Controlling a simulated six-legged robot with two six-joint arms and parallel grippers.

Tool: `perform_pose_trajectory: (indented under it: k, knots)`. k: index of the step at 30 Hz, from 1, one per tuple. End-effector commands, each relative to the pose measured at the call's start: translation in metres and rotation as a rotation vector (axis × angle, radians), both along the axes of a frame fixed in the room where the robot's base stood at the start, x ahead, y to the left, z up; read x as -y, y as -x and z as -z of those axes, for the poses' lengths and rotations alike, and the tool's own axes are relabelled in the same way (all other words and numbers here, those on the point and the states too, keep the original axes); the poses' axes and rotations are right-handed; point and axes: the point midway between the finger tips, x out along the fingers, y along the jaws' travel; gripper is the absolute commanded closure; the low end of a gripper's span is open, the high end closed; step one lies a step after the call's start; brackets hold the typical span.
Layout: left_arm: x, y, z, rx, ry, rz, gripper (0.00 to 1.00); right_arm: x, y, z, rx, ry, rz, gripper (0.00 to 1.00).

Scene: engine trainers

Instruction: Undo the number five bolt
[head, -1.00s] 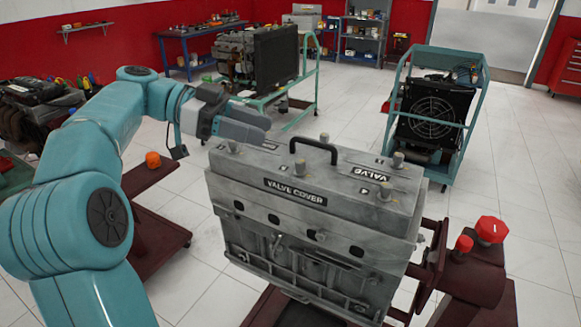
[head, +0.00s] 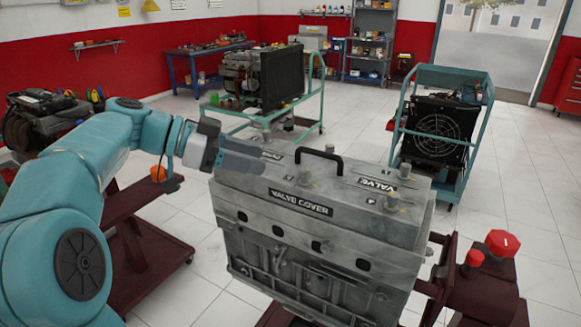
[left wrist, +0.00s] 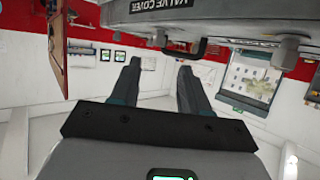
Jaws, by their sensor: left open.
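The grey engine block (head: 310,245) has a valve cover (head: 345,212) with a black handle (head: 320,155) on top. Bolts stand on the cover: one near the handle (head: 305,178), one at the right (head: 404,169) and one at the front right (head: 392,201). The bolt numbers are too small to read, so I cannot tell which is number five. My left gripper (head: 246,160) is at the cover's left end and hides part of its top. In the left wrist view its two fingers (left wrist: 158,85) are apart and empty; the handle (left wrist: 183,49) and a bolt (left wrist: 288,52) show beyond. My right gripper is not in view.
Red knobs (head: 501,243) sit on the dark red stand at the right. Another dark red stand (head: 140,215) is left of the block, under my left arm. A teal radiator cart (head: 435,135) and another engine cart (head: 265,85) stand behind. Floor between them is clear.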

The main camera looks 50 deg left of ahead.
Motion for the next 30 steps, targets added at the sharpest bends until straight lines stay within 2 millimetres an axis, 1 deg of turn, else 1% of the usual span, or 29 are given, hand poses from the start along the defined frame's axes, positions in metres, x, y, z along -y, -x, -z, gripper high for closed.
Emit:
perform_pose_trajectory:
  k: [1, 3, 6, 10, 15, 23, 24, 26, 27, 28, 30]
  knots:
    - [0.009, -0.01, 0.002, 0.0, 0.002, 0.008, 0.54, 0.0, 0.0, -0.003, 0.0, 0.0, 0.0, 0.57]
    - [0.018, -0.023, 0.009, 0.0, 0.002, 0.008, 0.54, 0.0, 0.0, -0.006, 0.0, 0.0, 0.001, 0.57]
    - [0.027, -0.039, 0.016, 0.001, 0.001, 0.006, 0.54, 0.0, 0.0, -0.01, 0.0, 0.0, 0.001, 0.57]
    - [0.036, -0.054, 0.025, -0.001, 0.002, 0.005, 0.54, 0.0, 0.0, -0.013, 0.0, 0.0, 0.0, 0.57]
    - [0.042, -0.064, 0.03, 0.001, -0.001, 0.002, 0.54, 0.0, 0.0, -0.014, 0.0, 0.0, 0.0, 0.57]
    - [0.042, -0.065, 0.032, 0.001, -0.001, 0.0, 0.54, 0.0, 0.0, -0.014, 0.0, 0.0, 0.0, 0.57]
    - [0.042, -0.065, 0.032, 0.001, -0.001, 0.0, 0.61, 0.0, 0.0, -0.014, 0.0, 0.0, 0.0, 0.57]
    - [0.042, -0.065, 0.032, 0.001, -0.001, 0.0, 0.8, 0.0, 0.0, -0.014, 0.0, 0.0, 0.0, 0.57]
    - [0.042, -0.065, 0.032, 0.001, -0.001, 0.0, 0.93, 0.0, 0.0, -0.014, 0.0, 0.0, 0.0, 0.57]
    - [0.042, -0.065, 0.031, 0.001, -0.001, 0.0, 1.0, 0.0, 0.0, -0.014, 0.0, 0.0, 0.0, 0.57]
    - [0.042, -0.065, 0.031, 0.001, -0.001, 0.0, 1.0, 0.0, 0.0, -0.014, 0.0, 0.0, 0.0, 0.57]
